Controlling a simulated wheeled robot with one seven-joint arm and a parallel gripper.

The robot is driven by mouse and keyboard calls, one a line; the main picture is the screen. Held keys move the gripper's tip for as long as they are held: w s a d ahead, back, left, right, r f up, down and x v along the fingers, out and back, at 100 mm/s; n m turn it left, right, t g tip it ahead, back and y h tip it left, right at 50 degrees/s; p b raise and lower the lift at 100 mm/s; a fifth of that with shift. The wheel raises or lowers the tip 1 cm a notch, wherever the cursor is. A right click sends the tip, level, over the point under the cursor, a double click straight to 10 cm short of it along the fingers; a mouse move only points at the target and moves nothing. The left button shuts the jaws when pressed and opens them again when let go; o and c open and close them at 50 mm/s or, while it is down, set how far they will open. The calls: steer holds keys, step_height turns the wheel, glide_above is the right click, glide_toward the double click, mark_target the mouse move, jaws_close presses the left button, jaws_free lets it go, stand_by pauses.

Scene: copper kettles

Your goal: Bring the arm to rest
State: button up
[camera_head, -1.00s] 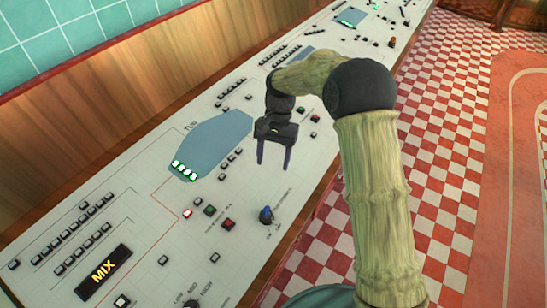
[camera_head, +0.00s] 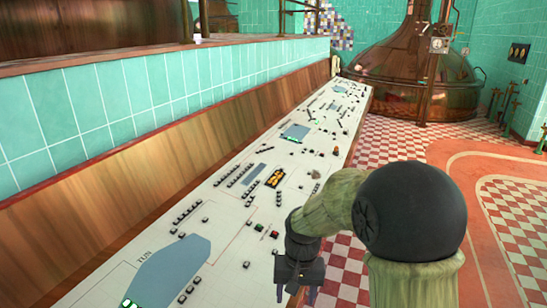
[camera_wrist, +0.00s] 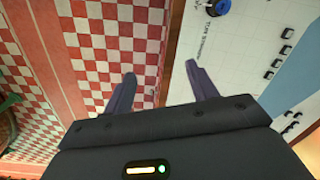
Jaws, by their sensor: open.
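My gripper (camera_head: 296,291) is at the lower middle of the head view, beside the right edge of the control desk (camera_head: 225,220). The desk edge runs between the fingers in that picture, with the checkered floor (camera_wrist: 105,35) on the left and the white desk top (camera_wrist: 240,60) on the right. My arm is bent at a dark round joint.
The desk carries several buttons and a blue knob (camera_wrist: 194,8). A wooden panel (camera_head: 110,195) and a tiled wall (camera_head: 90,105) border it on the left. A copper kettle (camera_head: 420,65) stands at the back. The checkered floor to the right is open.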

steer(key=s+d+t, duration=0.3)
steer(key=s+d, duration=0.7)
steer(key=shift+s+r+n+h, duration=0.2)
steer(key=shift+r+n+h, duration=0.1)
steer(key=shift+r, duration=0.05)
